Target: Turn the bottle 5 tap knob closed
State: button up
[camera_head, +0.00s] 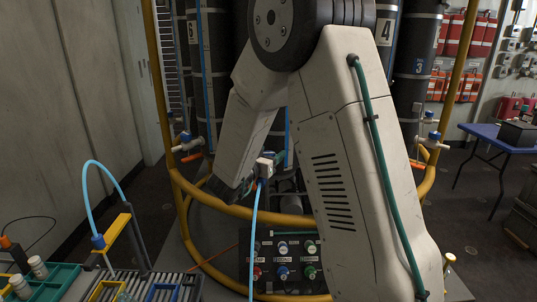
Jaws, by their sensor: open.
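My gripper (247,183) is at the dark end of my forearm, low in the middle of the picture. It is open, small and partly hidden, and its fingers are hard to make out. Right beside it is a small white fitting (265,166) with blue and green parts, from which a light blue hose hangs down. It looks like a tap, but I cannot tell whether it is bottle 5's tap or whether my gripper touches it. The number 5 is not visible, and my arm covers the middle of the bottle ring. The tap knob's position cannot be read.
Dark bottles marked 6 (194,70), 4 (384,35) and 3 (416,75) stand inside a yellow rail frame (158,70). A valve panel (285,262) stands low in front. A blue table (500,133) is at right. Trays (62,280) fill the lower left.

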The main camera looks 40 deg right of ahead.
jog(key=c, duration=1)
jog(key=shift+w+m+g+h, duration=0.15)
jog(key=shift+m+g+h, duration=0.15)
jog(key=shift+m+g, duration=0.45)
jog(key=shift+o, duration=0.2)
jog(key=shift+m+g+h, duration=0.5)
jog(key=shift+m+g, duration=0.65)
jog(key=shift+g, duration=1)
jog(key=o, duration=1)
jog(key=shift+c, duration=0.2)
jog(key=s+a, duration=0.1)
jog(key=a, duration=0.6)
jog(key=shift+a, duration=0.3)
